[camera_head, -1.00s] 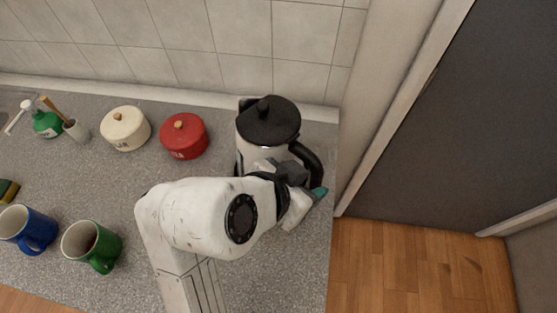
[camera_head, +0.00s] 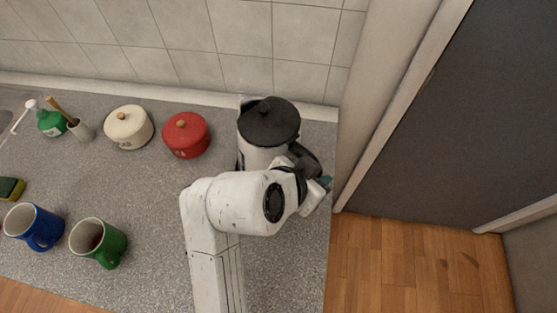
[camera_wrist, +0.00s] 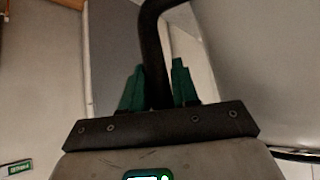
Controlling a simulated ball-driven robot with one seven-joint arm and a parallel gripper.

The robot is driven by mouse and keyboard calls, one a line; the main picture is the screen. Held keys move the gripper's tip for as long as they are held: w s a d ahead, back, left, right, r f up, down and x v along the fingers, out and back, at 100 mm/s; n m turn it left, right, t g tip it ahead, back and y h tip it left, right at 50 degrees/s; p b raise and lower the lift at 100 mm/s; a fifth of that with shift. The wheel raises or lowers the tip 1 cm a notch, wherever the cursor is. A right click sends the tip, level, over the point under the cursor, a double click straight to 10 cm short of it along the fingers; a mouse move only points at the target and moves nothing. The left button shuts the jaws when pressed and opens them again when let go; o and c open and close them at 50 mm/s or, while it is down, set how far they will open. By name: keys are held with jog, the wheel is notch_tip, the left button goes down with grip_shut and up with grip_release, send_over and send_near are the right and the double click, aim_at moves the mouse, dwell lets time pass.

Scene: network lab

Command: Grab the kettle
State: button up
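The kettle (camera_head: 263,158) has a pale body, a black lid and a black handle. It stands upright at the right end of the counter, near the wall. My gripper (camera_head: 325,182) is at the handle on the kettle's right side, and my arm hides part of the kettle's lower body. In the wrist view, the black handle (camera_wrist: 153,50) runs between the green fingertips of my gripper (camera_wrist: 160,85). The fingers sit close against it on both sides, with little or no gap visible.
A red pot (camera_head: 186,136) and a cream pot (camera_head: 128,128) stand left of the kettle. A green mug (camera_head: 112,247) and a blue mug (camera_head: 42,232) stand at the front left. The tiled wall (camera_head: 200,45) is behind, and the counter's right edge is close.

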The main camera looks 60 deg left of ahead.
grip_shut()
dwell(0.8)
jog(key=shift+r, duration=0.2)
